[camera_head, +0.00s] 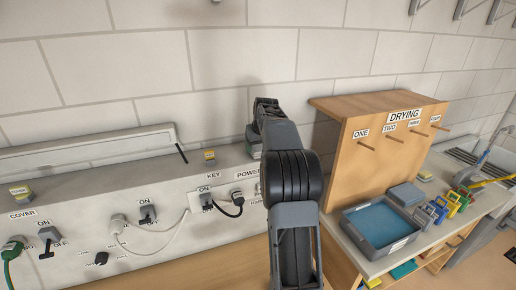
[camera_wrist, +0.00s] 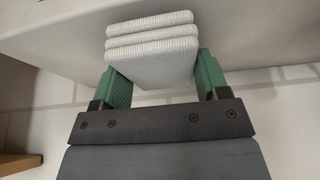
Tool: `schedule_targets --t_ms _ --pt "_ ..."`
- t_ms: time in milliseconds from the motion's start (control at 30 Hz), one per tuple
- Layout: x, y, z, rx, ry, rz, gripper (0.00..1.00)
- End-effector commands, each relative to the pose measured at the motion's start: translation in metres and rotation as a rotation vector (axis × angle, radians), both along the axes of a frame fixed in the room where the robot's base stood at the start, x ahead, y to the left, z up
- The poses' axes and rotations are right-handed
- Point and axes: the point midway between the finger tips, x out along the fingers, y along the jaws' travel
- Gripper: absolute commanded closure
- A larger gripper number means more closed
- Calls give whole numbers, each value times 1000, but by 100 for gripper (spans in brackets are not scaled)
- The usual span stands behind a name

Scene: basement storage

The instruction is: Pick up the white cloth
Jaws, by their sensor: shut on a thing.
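The white cloth (camera_wrist: 152,44) is a folded, ribbed stack of several layers in the wrist view. My gripper (camera_wrist: 158,72) has its two green fingers on either side of the cloth, shut on it. In the head view, my gripper (camera_head: 254,138) is at the wall-side ledge, left of the wooden rack, mostly hidden behind my dark arm. Only a small pale bit of the cloth shows there below the green finger. I cannot tell whether the cloth touches the ledge.
A grey sloped panel (camera_head: 100,232) with switches, plugs and cables runs along the wall at left. A wooden rack labelled DRYING (camera_head: 370,128) with pegs stands at right. Before it are a grey tray with a blue inside (camera_head: 349,226) and several coloured clips (camera_head: 440,206).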

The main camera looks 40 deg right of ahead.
Motion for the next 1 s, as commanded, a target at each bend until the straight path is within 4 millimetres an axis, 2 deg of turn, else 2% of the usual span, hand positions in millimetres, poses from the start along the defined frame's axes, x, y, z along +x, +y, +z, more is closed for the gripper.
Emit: schedule_targets --t_ms 200,500,700,1000 --pt "-3 1 30 -3 -5 -1 58" --pt "-52 24 87 -3 -5 -2 58" --pt "-90 43 104 -2 -4 -2 58" --pt "-120 58 121 -1 -2 0 58"
